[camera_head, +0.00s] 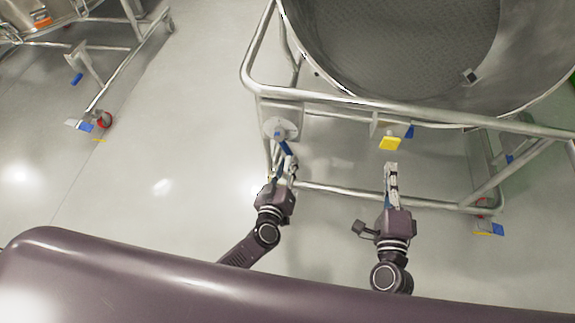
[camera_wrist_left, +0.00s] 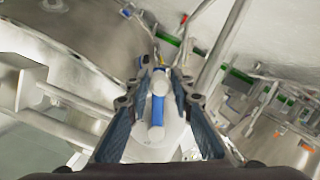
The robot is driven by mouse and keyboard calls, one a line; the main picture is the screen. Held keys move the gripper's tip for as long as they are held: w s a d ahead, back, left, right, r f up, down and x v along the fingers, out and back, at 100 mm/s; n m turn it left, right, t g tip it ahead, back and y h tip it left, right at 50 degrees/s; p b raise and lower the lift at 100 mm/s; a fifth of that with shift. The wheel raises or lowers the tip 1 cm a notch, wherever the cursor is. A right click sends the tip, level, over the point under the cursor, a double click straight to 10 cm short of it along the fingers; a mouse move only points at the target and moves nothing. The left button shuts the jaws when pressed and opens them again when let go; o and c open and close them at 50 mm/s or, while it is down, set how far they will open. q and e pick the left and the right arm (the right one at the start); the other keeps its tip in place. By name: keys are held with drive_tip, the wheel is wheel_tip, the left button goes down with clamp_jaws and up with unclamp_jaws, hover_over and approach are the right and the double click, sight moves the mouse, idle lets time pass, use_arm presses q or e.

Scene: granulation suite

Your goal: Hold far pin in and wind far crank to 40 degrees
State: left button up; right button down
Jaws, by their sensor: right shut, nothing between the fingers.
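A crank with a blue handle (camera_head: 283,143) sits on a round metal disc (camera_head: 280,128) at the left front corner of the near frame. My left gripper (camera_head: 291,162) is at the handle's lower end. In the left wrist view my left gripper (camera_wrist_left: 158,105) looks open, one finger on each side of the blue handle (camera_wrist_left: 156,112), with gaps showing. My right gripper (camera_head: 391,167) is shut and empty, just below a yellow plate (camera_head: 390,143) under the frame's front rail. A blue part (camera_head: 409,131) shows beside that plate. I cannot make out a pin for certain.
A large open steel bowl (camera_head: 400,50) stands in the tubular frame (camera_head: 350,105). A second cart (camera_head: 120,60) with blue and red castor parts stands at the upper left. The floor (camera_head: 170,180) between is clear.

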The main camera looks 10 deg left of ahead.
use_arm(q)
drive_tip(key=o, duration=0.4)
drive_tip(key=shift+s+f, duration=0.1)
drive_tip(key=v, duration=0.3)
drive_tip(key=f+v, duration=0.1)
drive_tip(key=v, duration=0.2)
drive_tip(key=f+v, duration=0.1)
drive_tip(key=v, duration=0.2)
drive_tip(key=shift+s+d, duration=0.35)
drive_tip(key=shift+s, duration=0.25)
